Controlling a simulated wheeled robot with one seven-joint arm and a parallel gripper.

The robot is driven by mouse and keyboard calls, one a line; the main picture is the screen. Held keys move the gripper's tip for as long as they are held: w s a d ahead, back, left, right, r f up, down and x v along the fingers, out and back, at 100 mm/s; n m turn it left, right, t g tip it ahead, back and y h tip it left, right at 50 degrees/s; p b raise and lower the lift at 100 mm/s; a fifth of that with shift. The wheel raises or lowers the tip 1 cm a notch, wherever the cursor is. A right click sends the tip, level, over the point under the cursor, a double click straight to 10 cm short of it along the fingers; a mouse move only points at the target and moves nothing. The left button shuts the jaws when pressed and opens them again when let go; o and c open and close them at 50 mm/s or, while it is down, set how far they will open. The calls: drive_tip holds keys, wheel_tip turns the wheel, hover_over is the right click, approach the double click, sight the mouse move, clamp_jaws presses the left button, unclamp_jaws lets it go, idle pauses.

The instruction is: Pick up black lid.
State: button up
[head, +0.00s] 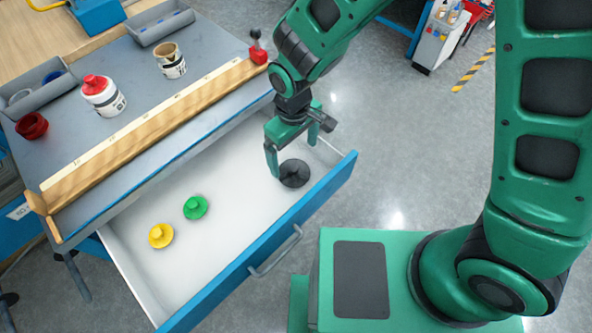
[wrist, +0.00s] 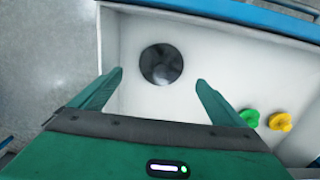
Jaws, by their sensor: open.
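The black lid (head: 295,173) is a round dark disc lying on the white floor of the open drawer (head: 150,280), at its right end. In the wrist view the black lid (wrist: 161,64) shows whole, ahead of the fingertips and roughly between their lines. My gripper (head: 281,160) hangs over the drawer beside the lid, with its fingers pointing down. In the wrist view my gripper (wrist: 160,78) is open, with its two green fingers wide apart and nothing between them. I cannot tell the exact height above the lid.
A green lid (head: 195,207) and a yellow lid (head: 160,236) lie further left in the drawer. The blue drawer front (head: 265,260) and the workbench edge with a wooden ruler (head: 150,125) bound the space. A white jar with red top (head: 103,97) stands on the bench.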

sight(294, 168)
drive_tip(key=shift+s+f, duration=0.2)
drive_tip(key=shift+f, duration=3.8)
drive_tip(key=shift+c, duration=0.7)
drive_tip(key=c, duration=1)
